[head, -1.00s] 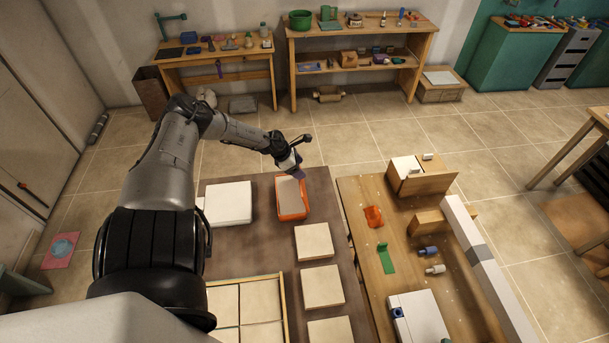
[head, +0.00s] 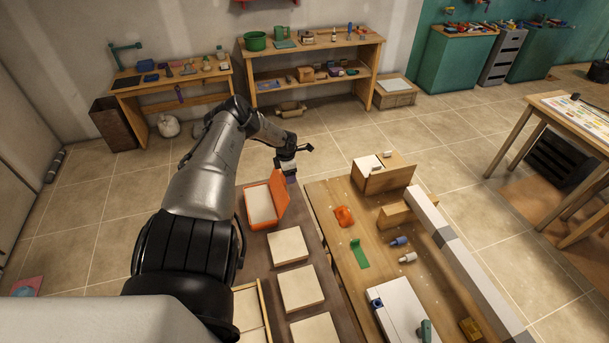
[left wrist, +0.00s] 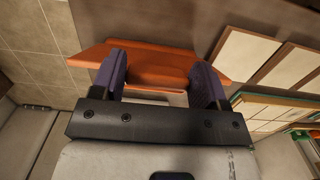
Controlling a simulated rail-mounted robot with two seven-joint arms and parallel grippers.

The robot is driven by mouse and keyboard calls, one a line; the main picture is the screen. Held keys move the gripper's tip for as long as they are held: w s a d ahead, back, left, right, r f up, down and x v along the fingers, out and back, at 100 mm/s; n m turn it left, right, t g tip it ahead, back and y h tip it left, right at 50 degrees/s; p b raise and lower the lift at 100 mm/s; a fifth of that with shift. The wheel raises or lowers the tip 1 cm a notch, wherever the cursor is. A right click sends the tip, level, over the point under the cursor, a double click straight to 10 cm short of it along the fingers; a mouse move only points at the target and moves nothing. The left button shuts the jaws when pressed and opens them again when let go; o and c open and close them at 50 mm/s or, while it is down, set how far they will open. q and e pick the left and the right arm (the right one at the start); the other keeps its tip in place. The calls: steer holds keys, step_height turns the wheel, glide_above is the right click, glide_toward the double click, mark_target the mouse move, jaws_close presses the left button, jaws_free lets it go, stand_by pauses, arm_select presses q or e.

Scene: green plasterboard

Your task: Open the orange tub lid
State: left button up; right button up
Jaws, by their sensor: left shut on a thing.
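The orange tub (head: 247,217) stands on the dark mat on the left-hand table, with a pale inside or top surface showing. Its orange lid (head: 279,196) stands steeply tilted along the tub's right side. My left gripper (head: 288,176) is at the lid's far upper edge and shut on it. In the left wrist view the orange lid (left wrist: 150,62) lies across and between the two purple fingers of the left gripper (left wrist: 161,88). The exact contact at the fingertips is partly hidden. My right gripper is not in view.
Pale square boards (head: 288,246) lie in front of the tub. On the wooden table to the right are an orange part (head: 344,217), a green part (head: 359,254), a wooden box (head: 385,177) and a long white bar (head: 445,235). Floor shows beyond the tub.

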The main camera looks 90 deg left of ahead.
arm_select(q)
steer(key=shift+w+a+f, duration=0.1)
steer(key=shift+w+f, duration=0.1)
steer(key=shift+w, duration=0.05)
stand_by(0.3)
steer(key=o, duration=1.3)
steer(key=shift+r, duration=0.15)
steer(key=r+p, duration=0.2)
steer(key=r, duration=0.2)
steer(key=r+p, duration=0.3)
steer(key=r, duration=0.2)
steer(key=r+p, duration=0.2)
steer(key=r, duration=0.2)
steer(key=shift+s+r, duration=0.3)
steer(key=shift+s, duration=0.05)
